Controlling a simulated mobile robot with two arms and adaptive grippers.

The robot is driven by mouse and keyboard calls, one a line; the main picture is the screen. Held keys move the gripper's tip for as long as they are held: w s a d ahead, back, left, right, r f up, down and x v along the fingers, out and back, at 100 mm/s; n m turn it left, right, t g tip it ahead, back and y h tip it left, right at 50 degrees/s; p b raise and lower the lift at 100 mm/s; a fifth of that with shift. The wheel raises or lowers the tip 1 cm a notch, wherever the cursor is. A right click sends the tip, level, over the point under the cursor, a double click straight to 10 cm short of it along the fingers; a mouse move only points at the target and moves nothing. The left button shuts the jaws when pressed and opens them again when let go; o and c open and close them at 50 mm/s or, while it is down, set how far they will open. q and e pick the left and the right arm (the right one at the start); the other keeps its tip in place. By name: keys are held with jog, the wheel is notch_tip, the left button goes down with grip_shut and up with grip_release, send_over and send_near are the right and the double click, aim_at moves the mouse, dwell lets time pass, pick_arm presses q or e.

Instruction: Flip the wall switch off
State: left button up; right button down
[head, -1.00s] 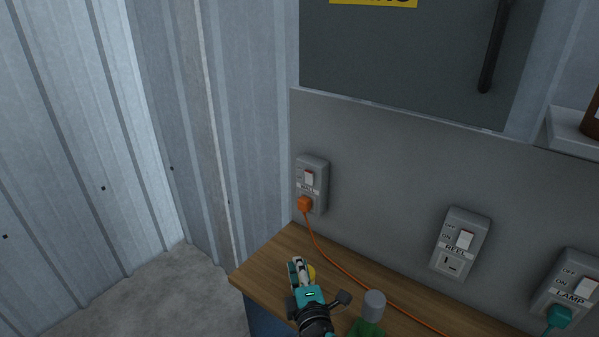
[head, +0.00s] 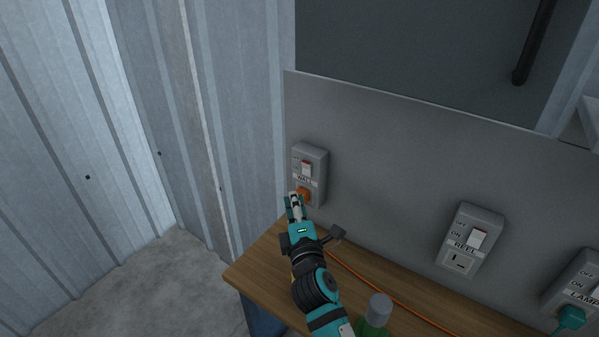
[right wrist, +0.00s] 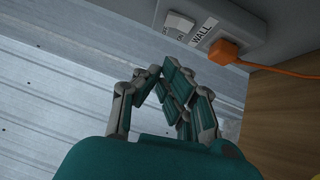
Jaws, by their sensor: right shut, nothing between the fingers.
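The wall switch is a small white rocker (head: 306,169) on a grey box (head: 318,158) labelled WALL, at the left end of the grey panel. An orange plug (head: 303,194) sits in the socket below it. The switch (right wrist: 178,25), its box and the orange plug (right wrist: 224,50) also show at the top of the right wrist view. My right gripper (head: 294,197) is shut and empty, just below the switch in the head view and overlapping the plug's edge. In the right wrist view its fingertips (right wrist: 160,75) are together below the switch, apart from it. My left gripper is not in view.
A wooden bench (head: 262,262) runs below the panel, with an orange cord (head: 400,299) and a green bottle with a grey cap (head: 379,308) on it. Boxes labelled REEL (head: 470,240) and LAMP (head: 577,285) are further right. A dark cabinet (head: 420,60) hangs above. Corrugated wall is at left.

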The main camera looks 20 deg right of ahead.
aim_at(306, 169)
pick_arm(q)
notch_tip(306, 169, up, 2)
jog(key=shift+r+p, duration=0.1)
jog(key=shift+p, duration=0.85)
pick_arm(e)
jog(key=w+d, duration=0.1)
jog(key=w, duration=0.1)
jog(key=w+d, duration=0.1)
jog(key=w, duration=0.2)
jog(key=w+d+r, duration=0.1)
jog(key=w+d, duration=0.1)
jog(key=w, duration=0.1)
jog(key=shift+w, duration=0.15)
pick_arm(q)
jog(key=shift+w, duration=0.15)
pick_arm(e)
jog(key=shift+a, duration=0.1)
jog(key=shift+w+d+r+p, duration=0.2)
jog(key=shift+r+p, duration=0.35)
jog(key=shift+p, duration=0.65)
jog(key=shift+f+b, duration=0.3)
jog(key=shift+f, duration=0.1)
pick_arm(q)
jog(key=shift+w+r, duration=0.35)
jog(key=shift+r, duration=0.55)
